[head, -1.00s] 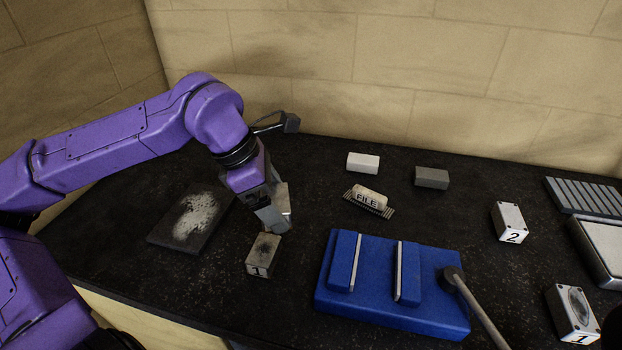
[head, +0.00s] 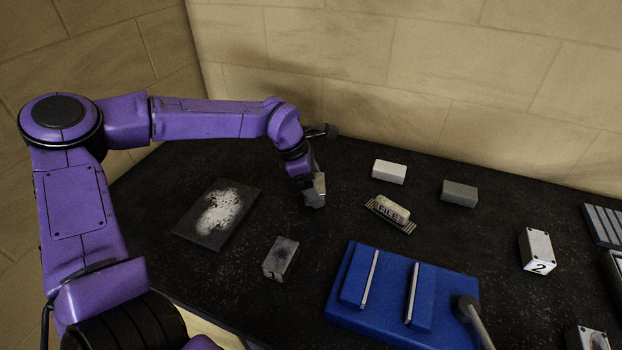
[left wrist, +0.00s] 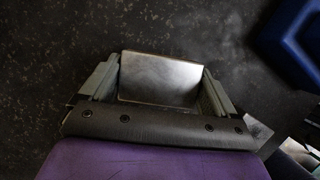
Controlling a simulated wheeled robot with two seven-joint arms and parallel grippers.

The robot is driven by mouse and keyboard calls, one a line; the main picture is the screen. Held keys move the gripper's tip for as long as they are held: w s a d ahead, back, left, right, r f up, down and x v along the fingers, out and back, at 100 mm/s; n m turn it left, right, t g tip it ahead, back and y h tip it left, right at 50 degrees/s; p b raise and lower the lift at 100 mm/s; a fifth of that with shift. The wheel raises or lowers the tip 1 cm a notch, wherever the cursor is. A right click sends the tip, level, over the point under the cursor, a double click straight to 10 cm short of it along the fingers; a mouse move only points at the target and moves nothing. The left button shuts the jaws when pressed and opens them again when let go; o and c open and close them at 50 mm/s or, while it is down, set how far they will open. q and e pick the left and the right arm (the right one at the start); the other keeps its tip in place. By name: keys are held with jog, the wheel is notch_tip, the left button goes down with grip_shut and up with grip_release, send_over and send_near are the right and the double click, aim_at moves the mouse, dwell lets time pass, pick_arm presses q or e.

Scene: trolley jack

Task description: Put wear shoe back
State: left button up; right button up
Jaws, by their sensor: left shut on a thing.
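My left gripper (head: 314,194) points down over the dark bench top, behind and to the right of a worn block marked 1 (head: 280,258). In the left wrist view its fingers (left wrist: 155,85) are shut on a plain grey metal block (left wrist: 160,78). The worn block has a dark smudge on top and stands apart from the gripper. A block marked 2 (head: 537,251) stands at the right. Another block (head: 588,338) is cut off at the lower right. My right gripper is not in view.
A blue fixture (head: 350,316) with two metal strips and a lever stands at front centre. A brush marked FILE (head: 391,211), a white block (head: 389,172) and a grey block (head: 459,193) lie behind it. A dusty dark plate (head: 190,228) lies at left.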

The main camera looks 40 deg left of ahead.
pick_arm(q)
jog(key=shift+a, duration=0.1)
jog(key=f+p, duration=0.2)
jog(key=shift+s+f, duration=0.25)
jog(key=shift+f, duration=0.05)
jog(key=shift+w+f, duration=0.35)
jog(key=shift+f, duration=0.05)
jog(key=shift+s, duration=0.2)
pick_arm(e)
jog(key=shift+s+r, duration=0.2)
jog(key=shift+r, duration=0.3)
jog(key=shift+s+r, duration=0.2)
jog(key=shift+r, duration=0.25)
pick_arm(q)
jog(key=o, duration=1.8)
jog(key=shift+s+f+b, duration=0.1)
jog(key=shift+s+b, duration=0.05)
jog(key=shift+b, duration=0.15)
jog(key=shift+r, duration=0.3)
jog(key=b+v, duration=0.1)
jog(key=v, duration=1)
jog(key=shift+a+r, duration=0.15)
jog(key=shift+r, duration=0.15)
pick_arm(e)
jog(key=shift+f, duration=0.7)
pick_arm(q)
jog(key=shift+s+f, duration=0.1)
jog(key=shift+s, duration=0.05)
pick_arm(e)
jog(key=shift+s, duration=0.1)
